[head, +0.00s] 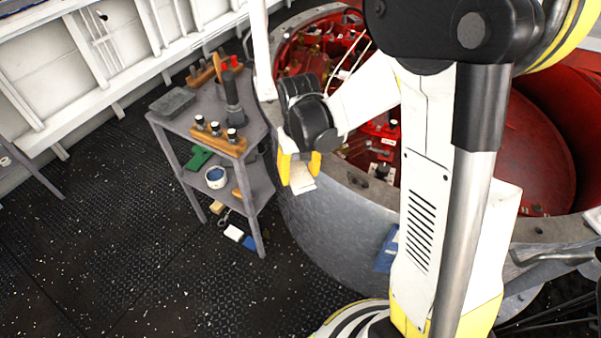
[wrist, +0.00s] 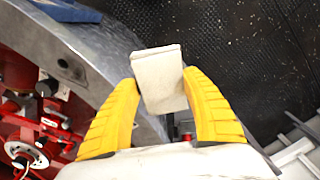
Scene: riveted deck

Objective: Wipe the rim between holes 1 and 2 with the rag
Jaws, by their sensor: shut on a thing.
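My gripper (head: 299,160) has yellow fingers, shut on a folded off-white rag (head: 303,184). In the wrist view the rag (wrist: 160,82) is pinched between both fingertips (wrist: 158,79) and sticks out past them. The grey metal rim (head: 353,184) circles a large drum with a red interior. In the head view the rag hangs at the rim's near left side; whether it touches is unclear. No hole numbers are legible.
A grey cart (head: 177,125) left of the drum holds a tray (head: 172,103), a wooden rack (head: 218,140) of dark tools and, below, a blue-and-white pot (head: 215,177). A blue item (head: 387,250) is against the drum's outer wall. Dark floor (head: 120,240) is open at left.

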